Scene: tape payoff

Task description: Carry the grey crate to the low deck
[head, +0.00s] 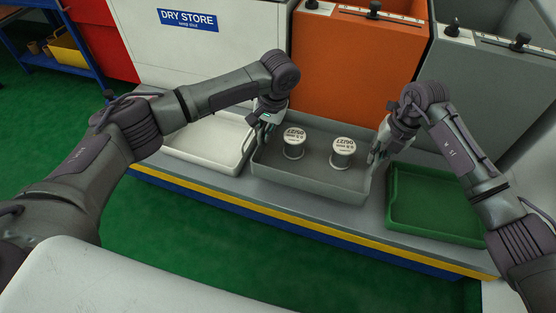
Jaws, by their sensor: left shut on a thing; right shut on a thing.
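The grey crate (310,182) is a shallow open tray in the middle of the head view, at the grey deck. Two pale spools with printed tops stand upright in it, a left spool (294,144) and a right spool (342,152). My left gripper (254,134) is shut on the crate's left end wall. My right gripper (374,170) is shut on its right end wall. The fingertips are small and partly hidden against the walls. I cannot tell whether the crate rests on the deck (376,222) or hangs just above it.
A white tray (190,158) lies left of the crate and a green tray (435,238) lies right. Behind stand a white "DRY STORE" cabinet (200,60), an orange bin (345,70) and grey bins (480,85). A blue rack (70,68) is far left. Green floor (190,235) is open in front.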

